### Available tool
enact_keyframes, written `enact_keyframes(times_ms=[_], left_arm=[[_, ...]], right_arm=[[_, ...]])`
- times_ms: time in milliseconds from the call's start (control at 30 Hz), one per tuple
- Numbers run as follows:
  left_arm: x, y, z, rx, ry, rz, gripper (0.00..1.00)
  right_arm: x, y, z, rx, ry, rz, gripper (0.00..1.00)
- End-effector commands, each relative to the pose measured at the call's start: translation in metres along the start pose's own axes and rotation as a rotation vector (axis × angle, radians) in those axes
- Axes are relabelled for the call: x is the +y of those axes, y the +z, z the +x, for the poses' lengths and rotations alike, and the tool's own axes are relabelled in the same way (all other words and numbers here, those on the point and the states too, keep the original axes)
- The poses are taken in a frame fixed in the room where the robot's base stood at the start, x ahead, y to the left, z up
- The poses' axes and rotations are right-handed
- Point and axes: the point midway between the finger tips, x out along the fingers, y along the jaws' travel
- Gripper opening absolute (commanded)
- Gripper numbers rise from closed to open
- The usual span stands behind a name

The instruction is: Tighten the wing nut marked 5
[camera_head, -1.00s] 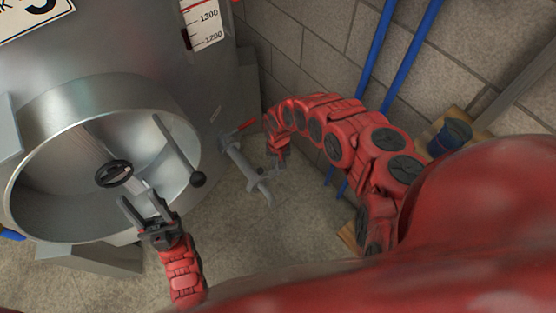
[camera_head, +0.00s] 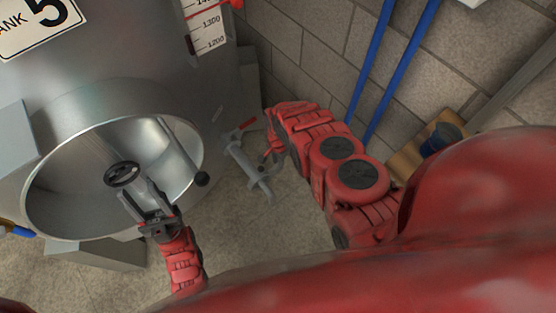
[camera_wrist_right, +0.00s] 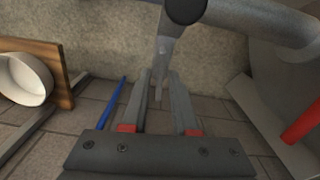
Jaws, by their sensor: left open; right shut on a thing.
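A black handwheel (camera_head: 122,174) stands on a strut in the tank's round opening (camera_head: 190,150); I cannot make out a wing nut marked 5. The number 5 is on the tank's sign (camera_head: 45,22). My left gripper (camera_head: 137,199) is open just below the handwheel, its fingers pointing up at it. My right gripper (camera_head: 268,156) is low beside the grey outlet pipe (camera_head: 245,168). In the right wrist view my right gripper (camera_wrist_right: 160,82) has its fingers on both sides of a flat grey metal tab (camera_wrist_right: 161,68), under a grey pipe (camera_wrist_right: 265,22).
A red lever (camera_head: 247,124) sits by the outlet pipe. Blue pipes (camera_head: 385,80) run up the block wall. A wooden board with a blue round thing (camera_head: 445,137) lies at right. Floor below the outlet is clear.

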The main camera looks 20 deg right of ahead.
Motion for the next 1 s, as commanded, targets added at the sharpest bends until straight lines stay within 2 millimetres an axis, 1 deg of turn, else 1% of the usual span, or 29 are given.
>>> enact_keyframes(times_ms=[300,800,833,967,1000], left_arm=[[0.0000,0.0000,-0.0003,0.000,0.000,0.000,0.50],[0.0000,0.0001,-0.0003,0.000,0.000,0.000,0.50],[0.0000,0.0000,-0.0003,0.000,0.000,0.000,0.50],[0.0000,0.0000,-0.0003,0.000,0.000,0.000,0.50],[0.0000,0.0001,-0.0004,0.000,0.000,0.000,0.50]], right_arm=[[-0.0009,-0.0011,-0.0005,0.002,-0.003,0.104,0.00],[-0.0009,-0.0007,-0.0004,0.001,-0.003,0.120,0.00],[-0.0009,-0.0006,-0.0004,0.001,-0.003,0.120,0.31],[-0.0007,-0.0005,-0.0003,0.001,-0.002,0.119,0.54],[-0.0006,-0.0004,-0.0002,0.001,-0.002,0.119,0.58]])
